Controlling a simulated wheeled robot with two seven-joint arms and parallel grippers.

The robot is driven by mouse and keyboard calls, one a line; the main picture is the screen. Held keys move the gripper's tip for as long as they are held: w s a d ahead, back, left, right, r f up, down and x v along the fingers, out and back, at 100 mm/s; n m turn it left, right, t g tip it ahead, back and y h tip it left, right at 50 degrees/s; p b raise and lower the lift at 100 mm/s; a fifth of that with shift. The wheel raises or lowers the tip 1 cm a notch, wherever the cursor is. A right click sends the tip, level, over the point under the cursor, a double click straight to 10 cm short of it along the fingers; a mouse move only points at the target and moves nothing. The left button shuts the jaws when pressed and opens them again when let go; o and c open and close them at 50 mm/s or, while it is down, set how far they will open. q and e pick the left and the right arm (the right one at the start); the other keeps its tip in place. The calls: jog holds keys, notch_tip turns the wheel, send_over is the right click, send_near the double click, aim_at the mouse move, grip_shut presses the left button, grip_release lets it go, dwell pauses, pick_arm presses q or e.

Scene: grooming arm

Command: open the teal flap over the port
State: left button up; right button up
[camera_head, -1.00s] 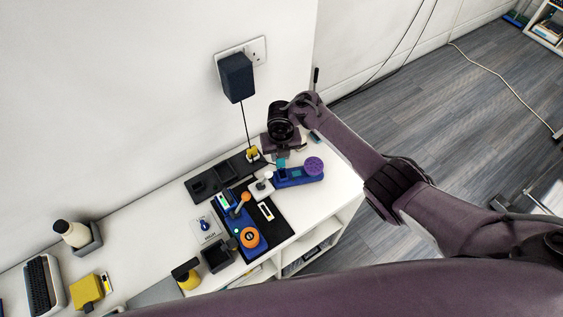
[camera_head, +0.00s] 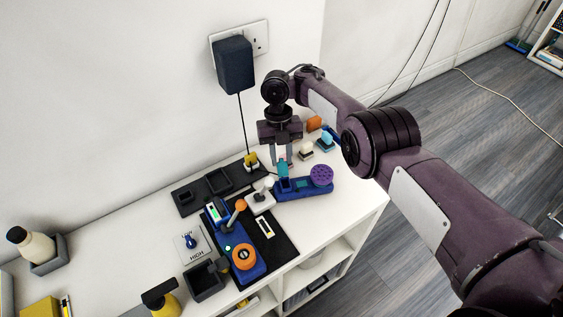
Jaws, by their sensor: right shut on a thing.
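The blue device (camera_head: 308,192) lies on the right part of the white desk, with a round purple dotted disc (camera_head: 321,175) at its right end. The small teal flap (camera_head: 283,170) stands up at the device's left end. My right gripper (camera_head: 282,164) points down from above, its grey fingers closed on the teal flap. The port is not clearly visible; the flap and fingers are in front of that spot. My left gripper is out of view.
A white joystick-like part (camera_head: 262,192) stands just left of the device. A blue unit with an orange knob (camera_head: 244,257) sits on the black mat (camera_head: 280,245). A black adapter (camera_head: 235,63) hangs on the wall socket, its cable running down behind the gripper's left.

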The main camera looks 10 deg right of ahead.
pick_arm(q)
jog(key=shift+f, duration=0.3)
pick_arm(e)
jog(key=shift+s+f, duration=0.1)
jog(key=shift+f, duration=0.1)
jog(key=o, duration=0.6)
jog(key=shift+o, duration=0.2)
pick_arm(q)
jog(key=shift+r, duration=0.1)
